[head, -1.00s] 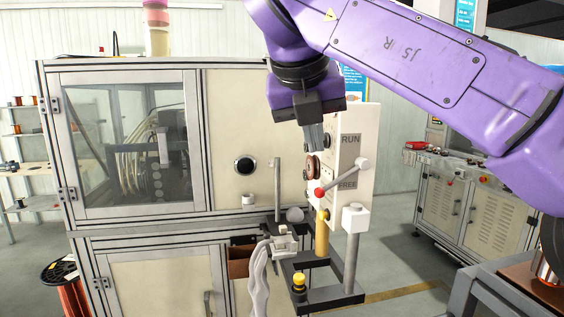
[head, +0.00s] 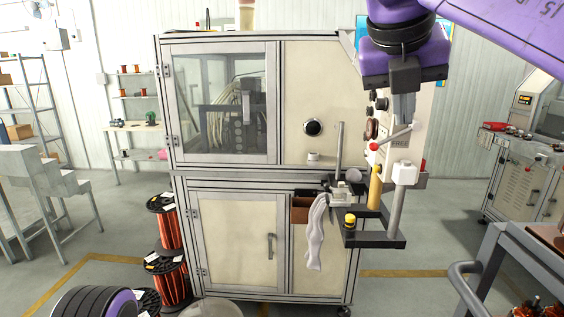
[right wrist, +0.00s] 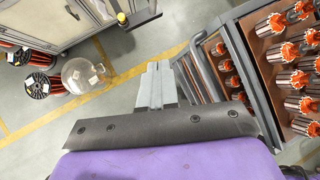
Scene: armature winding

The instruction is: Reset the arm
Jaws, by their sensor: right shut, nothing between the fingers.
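My right gripper (head: 402,108) hangs from the purple arm at the upper right of the head view, fingers pointing down. Its two grey fingers are together and hold nothing; they also show shut in the right wrist view (right wrist: 158,70). In the head view it covers part of the white control panel (head: 424,122). A lever with a red knob (head: 374,146) sticks out to the left of the panel, just below the fingertips in the picture. I cannot tell the depth gap between them. My left gripper is out of view.
The winding machine cabinet (head: 240,245) fills the middle. A white cloth (head: 316,232) hangs at its right side. Copper wire spools (head: 165,222) stand on the floor at left. A grey cart (head: 515,262) with orange-wound armatures (right wrist: 285,52) stands at lower right.

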